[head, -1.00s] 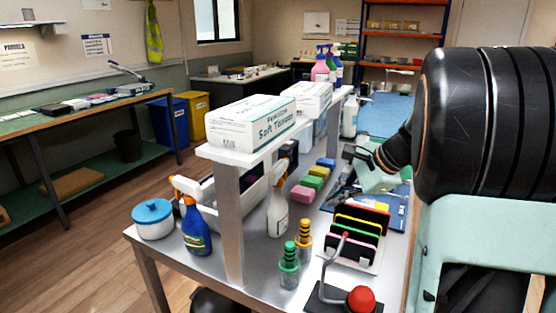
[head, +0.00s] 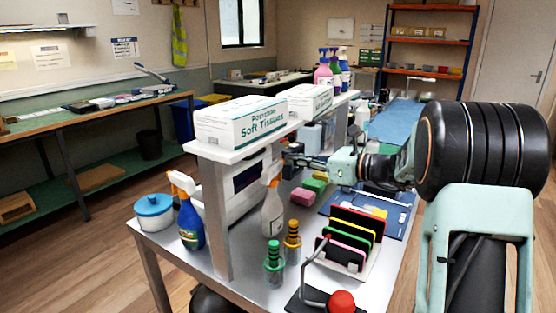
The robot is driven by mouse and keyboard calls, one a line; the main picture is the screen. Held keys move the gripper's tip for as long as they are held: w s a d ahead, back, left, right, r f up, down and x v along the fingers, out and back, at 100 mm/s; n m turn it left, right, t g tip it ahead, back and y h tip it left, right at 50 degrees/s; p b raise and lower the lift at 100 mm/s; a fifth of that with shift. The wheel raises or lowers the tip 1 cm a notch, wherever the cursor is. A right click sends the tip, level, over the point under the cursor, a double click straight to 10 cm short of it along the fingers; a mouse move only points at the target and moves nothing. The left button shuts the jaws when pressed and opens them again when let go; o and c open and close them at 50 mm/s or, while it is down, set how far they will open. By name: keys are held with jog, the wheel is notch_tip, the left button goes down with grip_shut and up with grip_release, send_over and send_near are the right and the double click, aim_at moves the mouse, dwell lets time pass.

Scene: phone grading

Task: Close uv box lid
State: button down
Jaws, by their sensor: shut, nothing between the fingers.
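The UV box (head: 213,220) is a white case with a dark window panel (head: 246,174), on the metal bench under the raised shelf. The shelf post and a spray bottle hide parts of it, so I cannot tell clearly how far its lid stands open. My gripper (head: 288,156) is shut and empty, pointing left beneath the shelf. It is close to the right end of the box; whether it touches the lid is hard to see.
The shelf (head: 280,130) carries tissue boxes (head: 240,122) above the gripper. A blue spray bottle (head: 191,222) and a white spray bottle (head: 271,212) stand in front of the box.

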aim_at(258, 152)
jog(key=x, duration=1)
jog(key=shift+b, duration=0.4)
jog(key=shift+r, duration=0.1)
jog(key=a+r+h+p, duration=0.1)
jog(key=p, duration=0.4)
jog(key=shift+w+a+r+g, duration=0.1)
jog(key=shift+w+a+g, duration=0.05)
jog(key=shift+w+g, duration=0.2)
jog(key=shift+w+a+p, duration=0.2)
jog(key=shift+p, duration=0.15)
